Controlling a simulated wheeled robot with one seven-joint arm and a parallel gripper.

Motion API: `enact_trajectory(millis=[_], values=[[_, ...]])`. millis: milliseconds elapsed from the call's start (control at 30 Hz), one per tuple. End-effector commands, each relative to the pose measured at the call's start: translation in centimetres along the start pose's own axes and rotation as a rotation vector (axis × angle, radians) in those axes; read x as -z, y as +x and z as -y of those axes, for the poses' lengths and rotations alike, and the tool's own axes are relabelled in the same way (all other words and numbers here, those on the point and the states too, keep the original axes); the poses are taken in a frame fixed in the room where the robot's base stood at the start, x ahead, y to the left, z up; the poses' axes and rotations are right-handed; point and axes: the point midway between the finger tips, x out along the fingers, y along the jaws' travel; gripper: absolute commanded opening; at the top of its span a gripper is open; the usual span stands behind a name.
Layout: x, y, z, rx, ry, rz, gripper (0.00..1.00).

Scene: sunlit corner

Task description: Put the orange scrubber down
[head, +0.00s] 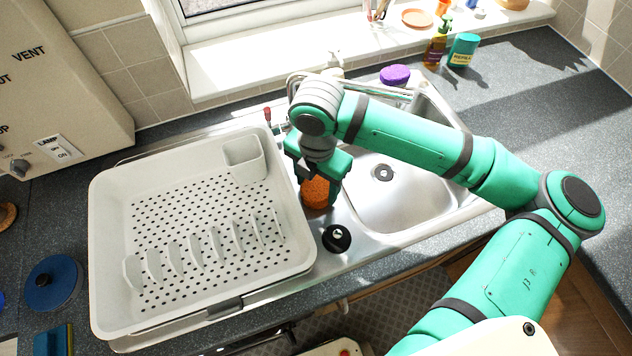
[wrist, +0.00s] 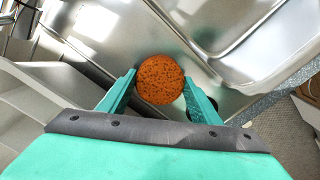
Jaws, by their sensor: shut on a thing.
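The orange scrubber (head: 315,191) is round and speckled, and sits between the jaws of my gripper (head: 320,182). In the wrist view the scrubber (wrist: 160,80) shows between the two green fingers of my gripper (wrist: 159,88), which are shut on it. In the head view it is over the strip between the dish rack (head: 106,212) and the sink basin (head: 385,205). My gripper hides its upper part. I cannot tell whether its underside touches the metal.
A black round object (head: 336,238) lies on the sink's metal just in front of the scrubber. The tap (head: 310,75), a purple object (head: 395,75) and bottles (head: 436,48) stand behind. The basin looks empty. Worktop (head: 560,110) at the right is mostly clear.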

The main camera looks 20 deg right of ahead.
Motion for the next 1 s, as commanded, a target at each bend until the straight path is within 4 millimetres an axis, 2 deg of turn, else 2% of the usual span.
enact_trajectory(millis=[200, 233, 300, 700, 867, 1000], values=[[-0.2, 0.3, 0.2, 0.0, 0.007, 0.0, 0.31], [-0.2, 0.3, 0.2, 0.0, 0.007, 0.0, 0.6], [-0.2, 0.3, 0.2, 0.0, 0.007, 0.0, 0.77], [0.0, -0.3, 0.0, 0.0, 0.0, 0.001, 0.77], [0.1, -2.5, -0.2, -0.002, -0.004, 0.001, 0.77], [0.0, -5.3, -0.1, -0.001, -0.002, 0.002, 0.77]])
